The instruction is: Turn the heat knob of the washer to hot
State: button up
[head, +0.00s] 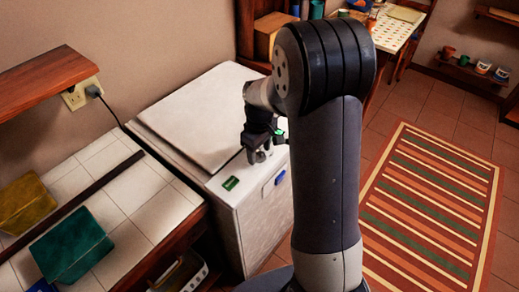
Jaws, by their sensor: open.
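The white washer (183,118) stands against the wall, with a large flat lid on top. A small green panel (231,183) sits on its front top strip, and a blue piece (280,177) is on its front edge. My gripper (258,156) is open and points down over the front strip of the washer, to the right of the green panel. A bright green spot shows beside the gripper. The heat knob cannot be made out clearly; my gripper and arm cover part of the strip. I cannot tell whether the fingers touch anything.
A striped rug (430,205) lies on open floor at right.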

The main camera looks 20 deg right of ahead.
jog(key=shift+c, duration=0.2)
jog(key=c, duration=0.9)
jog(key=shift+c, duration=0.2)
